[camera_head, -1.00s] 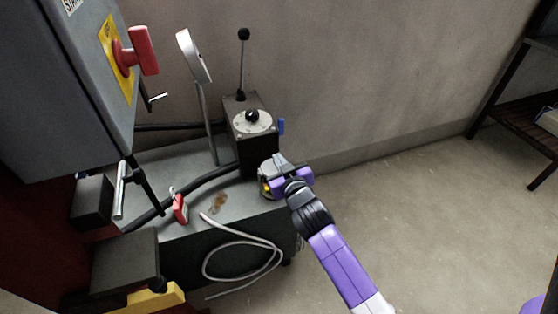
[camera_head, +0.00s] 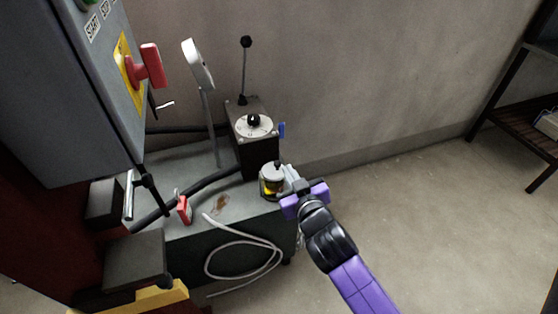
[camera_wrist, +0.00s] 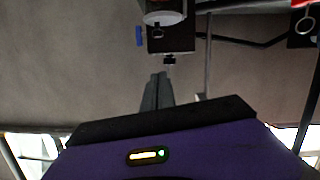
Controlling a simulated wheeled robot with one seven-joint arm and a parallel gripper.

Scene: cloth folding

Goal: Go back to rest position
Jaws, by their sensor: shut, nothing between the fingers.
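My gripper (camera_head: 291,176) is at the right end of the grey bench in the head view, beside a small round container (camera_head: 272,178) with a white top and a yellow band. Its fingers point up and left and look closed, with nothing seen between them. My purple and black arm reaches in from the lower right of the head view.
A dark control box (camera_head: 254,125) with a dial and lever stands on the bench (camera_head: 228,188) behind the container. A grey cabinet (camera_head: 70,90) with a red switch (camera_head: 150,66) is at left. A white cable (camera_head: 245,262) hangs in front. Floor (camera_head: 430,220) at right is clear.

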